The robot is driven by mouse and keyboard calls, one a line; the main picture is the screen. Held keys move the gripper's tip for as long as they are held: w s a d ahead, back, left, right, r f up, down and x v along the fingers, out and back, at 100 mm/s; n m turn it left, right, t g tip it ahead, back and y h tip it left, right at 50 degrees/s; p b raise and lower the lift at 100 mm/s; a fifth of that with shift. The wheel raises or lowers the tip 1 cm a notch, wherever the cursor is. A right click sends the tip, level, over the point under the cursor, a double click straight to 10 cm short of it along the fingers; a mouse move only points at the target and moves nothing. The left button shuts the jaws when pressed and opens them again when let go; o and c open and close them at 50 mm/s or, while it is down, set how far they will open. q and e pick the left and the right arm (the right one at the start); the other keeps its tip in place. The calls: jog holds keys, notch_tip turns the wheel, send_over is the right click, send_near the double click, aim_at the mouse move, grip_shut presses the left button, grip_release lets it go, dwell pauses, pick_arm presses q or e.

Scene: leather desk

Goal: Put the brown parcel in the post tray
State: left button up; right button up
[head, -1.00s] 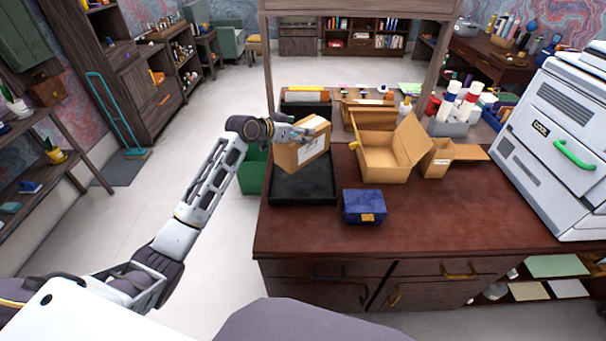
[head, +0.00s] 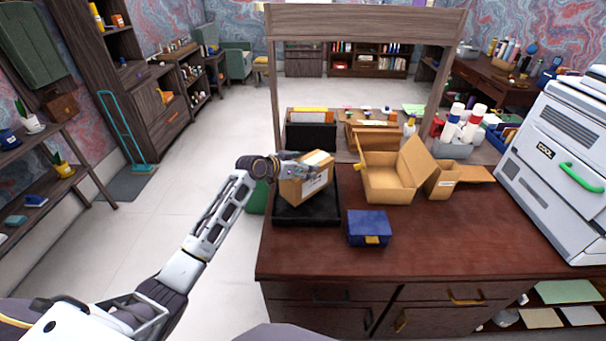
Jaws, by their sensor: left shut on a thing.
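The brown parcel (head: 305,184) is a cardboard box with a pale label, at the left part of the desk. My left gripper (head: 305,168) is shut on its upper part. The parcel is tilted and sits over the black post tray (head: 322,213), within its outline. I cannot tell whether the parcel's underside touches the tray floor. The tray lies flat on the desk near its left edge. My right gripper is not in view.
A blue box (head: 368,228) stands just right of the tray's front corner. An open cardboard box (head: 390,182) is to the right, and a black file holder (head: 311,133) stands behind. The front right of the desk (head: 450,235) is clear.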

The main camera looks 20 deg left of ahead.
pick_arm(q)
jog(key=shift+f, duration=1.8)
jog(key=o, duration=1.7)
jog(key=shift+f, duration=0.15)
jog(key=shift+s+a+r, duration=0.1)
jog(key=shift+s+r, duration=0.1)
jog(key=v, duration=1.1)
jog(key=shift+s, duration=0.2)
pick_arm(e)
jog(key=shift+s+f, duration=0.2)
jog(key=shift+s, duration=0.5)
pick_arm(q)
jog(key=shift+a+r, duration=0.1)
